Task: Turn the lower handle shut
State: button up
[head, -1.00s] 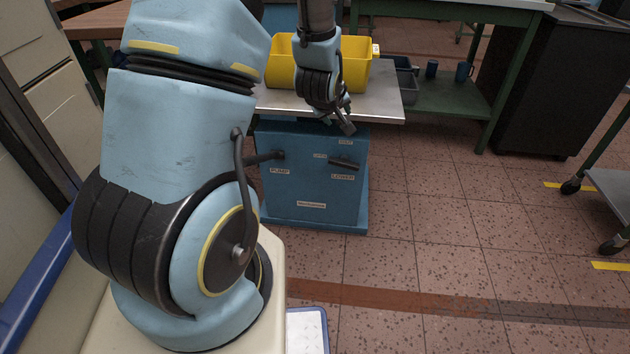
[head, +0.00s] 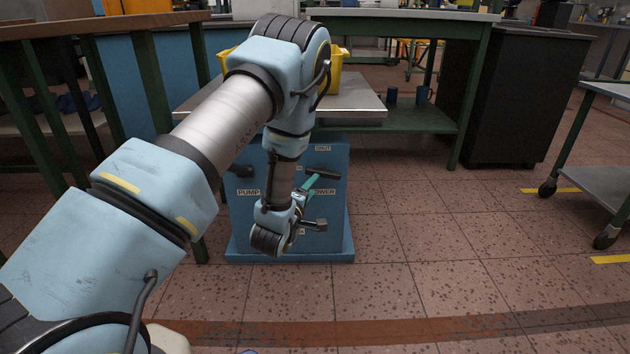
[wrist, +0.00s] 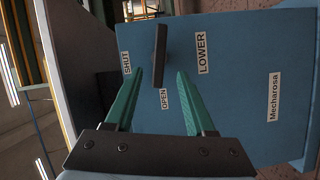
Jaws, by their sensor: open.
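The lower handle (head: 324,173) is a dark bar on the front of a blue cabinet (head: 336,225). In the wrist view the lower handle (wrist: 160,52) has one end by the OPEN label (wrist: 164,98); the SHUT label (wrist: 126,63) is off to its left side. The LOWER label (wrist: 201,52) is on its other side. My gripper (head: 311,183) is open, close in front of the handle. In the wrist view the green fingers of my gripper (wrist: 160,74) appear on either side of the handle's OPEN end. I cannot tell whether they touch it.
A second handle, by the PUMP label (head: 248,191), is on the cabinet's left, partly seen. A metal tabletop (head: 360,103) with a yellow bin (head: 336,72) overhangs the cabinet. A green-legged bench (head: 420,118) stands behind. The floor on the right is open up to a wheeled cart (head: 610,180).

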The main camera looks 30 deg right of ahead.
aim_at(322, 175)
jog(key=b+x, duration=0.2)
jog(key=x, duration=0.7)
jog(key=shift+w+d, duration=0.2)
jog(key=shift+d, duration=0.15)
grip_shut()
